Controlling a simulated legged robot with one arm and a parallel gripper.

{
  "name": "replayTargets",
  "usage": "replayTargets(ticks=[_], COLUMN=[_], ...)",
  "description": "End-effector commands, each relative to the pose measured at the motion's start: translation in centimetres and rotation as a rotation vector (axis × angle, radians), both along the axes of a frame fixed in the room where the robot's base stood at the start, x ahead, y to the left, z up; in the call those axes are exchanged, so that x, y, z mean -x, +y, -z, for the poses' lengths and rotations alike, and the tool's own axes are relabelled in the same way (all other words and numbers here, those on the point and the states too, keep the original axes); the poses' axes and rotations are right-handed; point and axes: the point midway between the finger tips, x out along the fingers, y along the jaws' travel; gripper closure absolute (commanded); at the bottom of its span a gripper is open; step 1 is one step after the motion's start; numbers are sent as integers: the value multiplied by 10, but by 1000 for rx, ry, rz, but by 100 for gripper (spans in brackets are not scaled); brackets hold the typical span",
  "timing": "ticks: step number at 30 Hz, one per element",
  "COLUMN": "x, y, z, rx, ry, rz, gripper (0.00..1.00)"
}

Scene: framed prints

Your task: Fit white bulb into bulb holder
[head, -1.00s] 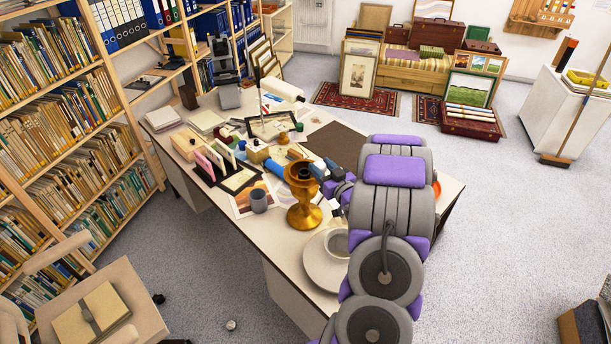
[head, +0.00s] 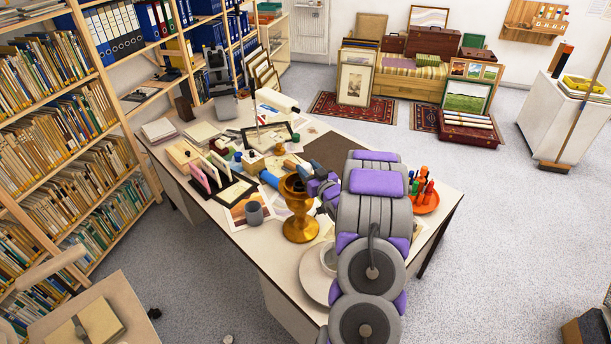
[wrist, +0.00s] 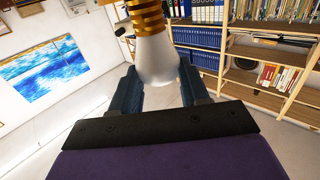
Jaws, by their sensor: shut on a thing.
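The brass-coloured bulb holder (head: 300,229) stands upright on the desk in the head view, with a dark opening at its top. My gripper (head: 312,186) is at the right of the holder's upper part and overlaps it in the picture; contact cannot be told. In the wrist view, the white bulb (wrist: 157,60) is between the two dark fingers of my gripper (wrist: 158,78). Its gold, ridged screw base (wrist: 147,16) points away from the palm, toward the top edge. In the head view I cannot make out the bulb.
A grey cup (head: 254,212), prints and small frames lie left of the holder on the desk (head: 265,250). A pale plate (head: 314,278) is in front, partly behind my arm. An orange dish (head: 425,198) with several pens is to the right. Bookshelves (head: 60,140) line the left.

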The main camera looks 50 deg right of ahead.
Motion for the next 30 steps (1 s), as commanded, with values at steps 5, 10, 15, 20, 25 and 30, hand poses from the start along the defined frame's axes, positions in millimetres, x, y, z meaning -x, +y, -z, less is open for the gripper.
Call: replayTargets(ticks=[5,10,15,20,25,30], x=[-15,-22,-21,-21,-21,-21], y=[3,-8,-13,-11,-9,-7], z=[-2,10,41,43,39,37], rx=[6,-2,-13,-9,-3,-2], ry=[1,2,4,5,1,-1], rz=[-2,-1,-1,1,3,1], gripper=[84,84,94,100,46,30])
